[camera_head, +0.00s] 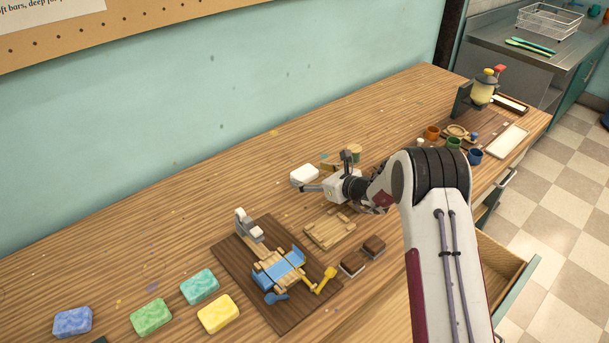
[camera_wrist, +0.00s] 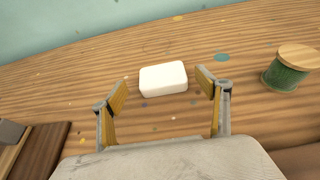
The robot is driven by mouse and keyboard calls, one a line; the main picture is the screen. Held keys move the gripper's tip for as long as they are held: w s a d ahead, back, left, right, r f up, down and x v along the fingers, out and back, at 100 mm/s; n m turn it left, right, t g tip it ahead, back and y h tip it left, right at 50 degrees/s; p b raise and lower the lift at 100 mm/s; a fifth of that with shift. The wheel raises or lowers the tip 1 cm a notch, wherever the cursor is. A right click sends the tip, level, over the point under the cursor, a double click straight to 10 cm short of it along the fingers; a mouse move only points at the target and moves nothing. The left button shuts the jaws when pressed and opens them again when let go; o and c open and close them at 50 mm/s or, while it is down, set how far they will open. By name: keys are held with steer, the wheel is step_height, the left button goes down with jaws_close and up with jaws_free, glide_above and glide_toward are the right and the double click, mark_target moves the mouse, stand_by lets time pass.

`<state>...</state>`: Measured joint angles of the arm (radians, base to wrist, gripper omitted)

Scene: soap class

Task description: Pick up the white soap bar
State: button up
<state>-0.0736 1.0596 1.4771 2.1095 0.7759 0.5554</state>
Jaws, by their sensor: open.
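The white soap bar (camera_head: 304,174) lies flat on the wooden table, near the wall side, just beyond my gripper. My gripper (camera_head: 309,188) is open and empty. In the wrist view its two yellow-padded fingers (camera_wrist: 161,93) stand apart, with the soap beyond their tips. No contact between the fingers and the soap shows.
A green spool (camera_wrist: 290,68) with a wooden top stands right of the soap. A dark board (camera_head: 272,272) with a blue and wooden device lies at front. Blue, green, teal and yellow soaps (camera_head: 218,314) lie front left. A wooden slatted rack (camera_head: 329,229) lies nearer. Table left of the soap is clear.

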mark_target(304, 172)
steer(key=shift+x, duration=2)
steer(key=shift+w, duration=0.1)
steer(key=shift+r, duration=0.1)
steer(key=c, duration=1.2)
